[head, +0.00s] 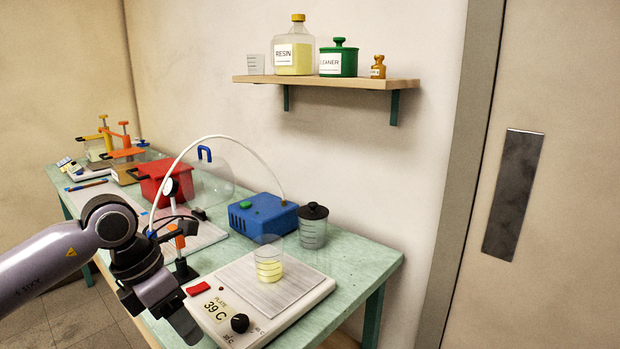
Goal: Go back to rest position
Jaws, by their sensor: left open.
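My left arm comes in from the left, and my left gripper (178,318) points down in front of the table's front edge. It is open, and I see nothing held in it. A hot plate (228,318) with a display reading 39 C stands just right of it. A clear beaker (268,262) with pale yellow liquid stands on the plate, apart from the gripper. My right gripper is not in view.
The green table (362,262) also holds a blue pump box (262,216), a black-lidded jar (313,228), a red box (165,180) and orange clamps (125,153). A wall shelf (330,81) bears bottles. Bare table lies right of the hot plate.

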